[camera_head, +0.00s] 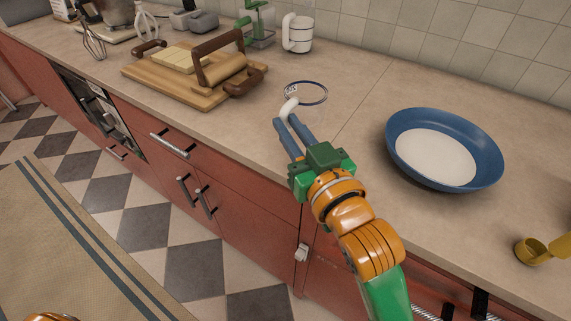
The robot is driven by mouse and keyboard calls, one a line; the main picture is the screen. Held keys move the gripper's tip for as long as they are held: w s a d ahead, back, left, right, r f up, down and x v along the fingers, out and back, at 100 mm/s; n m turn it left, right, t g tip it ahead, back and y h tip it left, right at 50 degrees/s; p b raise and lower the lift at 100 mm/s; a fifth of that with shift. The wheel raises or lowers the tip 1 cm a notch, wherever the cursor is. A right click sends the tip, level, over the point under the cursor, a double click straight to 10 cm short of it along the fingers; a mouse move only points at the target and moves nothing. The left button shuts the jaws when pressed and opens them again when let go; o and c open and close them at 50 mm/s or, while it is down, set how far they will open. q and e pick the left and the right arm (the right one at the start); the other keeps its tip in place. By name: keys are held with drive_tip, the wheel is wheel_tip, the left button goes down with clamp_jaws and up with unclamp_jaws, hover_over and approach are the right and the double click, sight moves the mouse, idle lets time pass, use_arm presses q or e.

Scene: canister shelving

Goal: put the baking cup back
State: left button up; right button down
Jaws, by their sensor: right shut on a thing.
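My right gripper (284,126) has two blue fingers closed around a small white curved piece (289,106), which looks like a handle. Just beyond it is a thin dark blue ring (327,96) with small markings at its left side. The counter's colour shows inside the ring. Ring and white piece look like the rim and handle of one cup, probably the baking cup, but I cannot tell clearly. I also cannot tell whether it touches the counter. My left gripper is out of view; only a bit of my left arm shows at the bottom left.
A blue bowl (490,178) with a pale inside stands on the counter (350,150) at right. A white mug-like vessel (299,34) stands near the tiled wall. A wooden board (135,72) with tools lies at left. A yellow utensil (532,250) is at far right.

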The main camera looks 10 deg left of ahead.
drive_tip(key=w+f, duration=0.1)
drive_tip(key=f, duration=0.1)
drive_tip(key=w+a+f, duration=0.1)
drive_tip(key=w+f, duration=0.1)
drive_tip(key=shift+f+b, duration=0.1)
drive_tip(key=shift+b, duration=0.2)
wheel_tip(320, 180, down, 3)
drive_tip(key=shift+w+a, duration=0.15)
drive_tip(key=shift+f, duration=0.1)
drive_tip(key=shift+f, duration=0.1)
drive_tip(key=c, duration=0.8)
unclamp_jaws()
drive_tip(key=shift+c, duration=0.2)
